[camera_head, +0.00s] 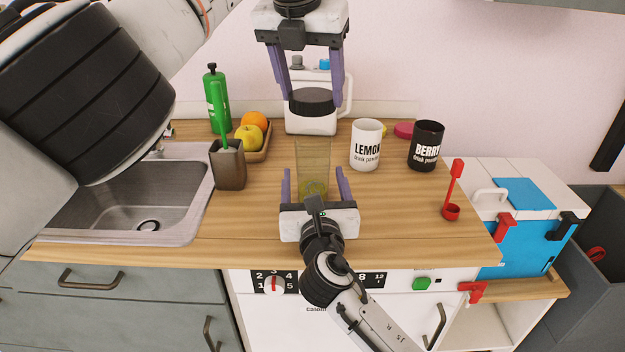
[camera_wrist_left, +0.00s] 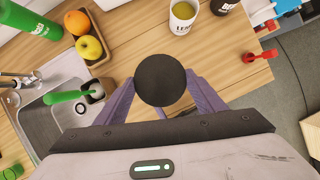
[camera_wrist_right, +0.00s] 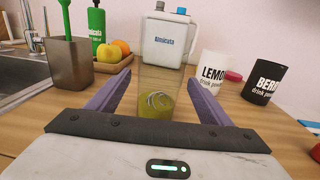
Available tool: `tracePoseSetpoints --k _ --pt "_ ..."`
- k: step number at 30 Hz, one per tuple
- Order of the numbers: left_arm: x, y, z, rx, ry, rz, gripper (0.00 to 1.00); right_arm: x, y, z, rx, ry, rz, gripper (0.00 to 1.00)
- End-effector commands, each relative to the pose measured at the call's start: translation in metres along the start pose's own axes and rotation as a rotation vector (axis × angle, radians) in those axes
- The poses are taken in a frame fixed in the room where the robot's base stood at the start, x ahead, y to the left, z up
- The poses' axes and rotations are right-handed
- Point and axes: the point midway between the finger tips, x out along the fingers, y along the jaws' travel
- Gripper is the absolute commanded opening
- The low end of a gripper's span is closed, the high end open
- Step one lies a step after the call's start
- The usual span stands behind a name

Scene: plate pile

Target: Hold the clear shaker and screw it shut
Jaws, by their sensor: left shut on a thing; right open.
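The clear shaker (camera_head: 313,168) stands upright on the wooden counter with yellow-green liquid and a wire ball low inside; it also shows in the right wrist view (camera_wrist_right: 158,95). Its top is open. My right gripper (camera_head: 315,172) is open, low at the near side of the shaker, with one finger on each side, apart from it. My left gripper (camera_head: 312,92) points down and is shut on a round black lid (camera_head: 312,101), held in the air above the shaker. In the left wrist view the lid (camera_wrist_left: 160,80) hides the shaker.
A white jug (camera_head: 305,122) stands behind the shaker. A white LEMON mug (camera_head: 366,146) and a black BERRY mug (camera_head: 426,146) stand right, with a red scoop (camera_head: 452,200). Left are a utensil holder (camera_head: 228,166), fruit tray (camera_head: 262,152), green bottle (camera_head: 216,100) and sink (camera_head: 140,205).

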Motion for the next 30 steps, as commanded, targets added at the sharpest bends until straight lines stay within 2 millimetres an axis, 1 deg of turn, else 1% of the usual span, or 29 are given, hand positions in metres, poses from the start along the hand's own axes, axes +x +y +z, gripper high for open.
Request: tracePoseSetpoints --k 8,9,11,12,19,22,26,30 --pt "-0.001 0.001 0.000 0.000 0.000 0.001 0.42 0.001 0.002 0.001 0.002 0.000 0.002 0.73" --pt "-0.001 0.001 0.000 0.000 0.000 0.001 0.42 0.001 0.002 0.001 0.002 0.000 0.002 0.70" --pt "-0.001 0.001 0.000 0.000 0.000 0.001 0.42 0.001 0.002 0.001 0.002 0.000 0.002 0.60" --pt "-0.001 0.001 0.000 0.000 0.000 0.001 0.42 0.001 0.002 0.001 0.002 0.000 0.002 0.53" --pt "-0.001 0.001 0.000 0.000 -0.001 0.001 0.42 0.001 0.002 0.001 0.002 0.000 0.002 0.14" --pt "0.004 0.001 -0.002 0.000 0.000 0.001 0.42 0.001 0.002 -0.001 0.002 -0.001 0.002 0.13" --pt "0.025 0.001 -0.010 0.000 0.000 0.001 0.42 0.002 0.001 -0.005 0.005 -0.005 0.000 0.12" --pt "0.042 0.001 -0.017 0.000 -0.001 0.001 0.42 0.001 0.002 -0.004 0.005 -0.005 0.001 0.12"
